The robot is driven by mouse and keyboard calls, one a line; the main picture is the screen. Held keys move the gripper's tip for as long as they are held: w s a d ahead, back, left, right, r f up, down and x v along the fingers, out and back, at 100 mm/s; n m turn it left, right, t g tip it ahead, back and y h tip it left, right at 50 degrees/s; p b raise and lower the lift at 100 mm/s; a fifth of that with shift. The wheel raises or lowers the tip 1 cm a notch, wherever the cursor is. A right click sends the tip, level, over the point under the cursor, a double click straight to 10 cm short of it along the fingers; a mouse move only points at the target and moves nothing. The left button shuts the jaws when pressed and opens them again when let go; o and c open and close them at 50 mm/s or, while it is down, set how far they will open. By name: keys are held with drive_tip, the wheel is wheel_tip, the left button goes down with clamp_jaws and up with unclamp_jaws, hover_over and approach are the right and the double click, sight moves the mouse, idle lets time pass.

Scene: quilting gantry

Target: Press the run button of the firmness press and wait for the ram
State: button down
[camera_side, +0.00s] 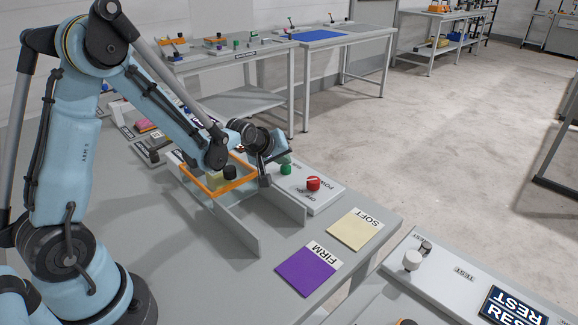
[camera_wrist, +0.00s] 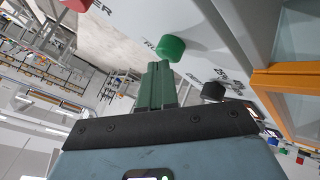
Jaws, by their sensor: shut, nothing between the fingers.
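The firmness press has an orange frame (camera_side: 188,172) on the grey bench, with a white control panel (camera_side: 327,196) at its right. A green button (camera_side: 285,169) stands on the panel; in the wrist view the green button (camera_wrist: 170,48) lies just beyond my fingertips, beside a partly hidden label. My gripper (camera_wrist: 158,66) is shut and empty, its green fingers side by side and pointing at the button. I cannot tell whether they touch it. In the side view my wrist partly covers the panel. A black cylinder (camera_side: 229,172), perhaps the ram, shows within the orange frame.
A red knob (camera_side: 313,183) marked power sits right of the green button. A black knob (camera_wrist: 213,91) is near my fingers. Grey guide walls (camera_side: 236,232) stand in front of the frame. Purple FIRM (camera_side: 305,270) and cream SOFT (camera_side: 355,230) pads lie on the bench.

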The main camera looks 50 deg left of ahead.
sight(283, 168)
drive_tip(key=shift+f, duration=0.25)
drive_tip(key=shift+r, duration=0.1)
idle(0.4)
drive_tip(key=shift+r, duration=3.35)
drive_tip(key=shift+s, duration=0.1)
drive_tip(key=s+d+r+m+g+h, duration=0.1)
drive_tip(key=s+d+m, duration=0.4)
drive_tip(key=s, duration=0.5)
drive_tip(key=s+d+r+m+g+h, duration=0.1)
drive_tip(key=s+d+m, duration=0.4)
drive_tip(key=s, duration=0.5)
drive_tip(key=shift+d+r+m, duration=0.25)
drive_tip(key=shift+r+m, duration=0.4)
drive_tip(key=shift+m, duration=0.05)
idle(1.1)
